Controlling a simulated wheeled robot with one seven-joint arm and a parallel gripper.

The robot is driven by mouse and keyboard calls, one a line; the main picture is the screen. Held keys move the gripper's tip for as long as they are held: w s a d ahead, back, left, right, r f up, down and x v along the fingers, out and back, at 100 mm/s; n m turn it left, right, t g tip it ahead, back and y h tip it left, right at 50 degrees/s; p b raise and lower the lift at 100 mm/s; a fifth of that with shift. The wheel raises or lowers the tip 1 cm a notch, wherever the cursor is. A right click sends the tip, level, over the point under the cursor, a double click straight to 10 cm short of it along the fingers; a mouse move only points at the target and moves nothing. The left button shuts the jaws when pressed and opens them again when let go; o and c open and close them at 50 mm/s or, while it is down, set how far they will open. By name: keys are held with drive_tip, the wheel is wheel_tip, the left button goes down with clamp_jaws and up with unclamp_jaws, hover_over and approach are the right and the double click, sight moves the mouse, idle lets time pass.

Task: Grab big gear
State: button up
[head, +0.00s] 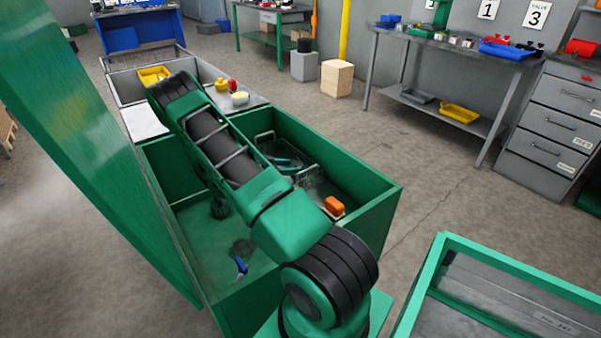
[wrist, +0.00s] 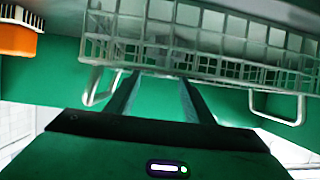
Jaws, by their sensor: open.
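I cannot make out a big gear for certain in either view. A small dark round thing (head: 219,208), too small to name, shows beside my arm inside the green bin (head: 375,207). A wire basket (wrist: 205,45) fills the top of the wrist view, with small pale metal things behind its mesh that I cannot identify. The basket also shows in the bin in the head view (head: 264,139). My gripper (wrist: 160,76) is open, its two dark fingers apart and pointing toward the basket, with nothing seen between them. My arm hides part of the bin in the head view.
An orange block or brush (head: 334,206) sits at the bin's right side; it also shows in the wrist view (wrist: 17,38). A blue thing (head: 241,265) lies on the bin floor. A grey tray (head: 247,99) with red and yellow things adjoins the bin.

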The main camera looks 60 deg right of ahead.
sight(297, 166)
drive_tip(key=shift+w+x, duration=0.2)
drive_tip(key=shift+x, duration=2.75)
clamp_jaws()
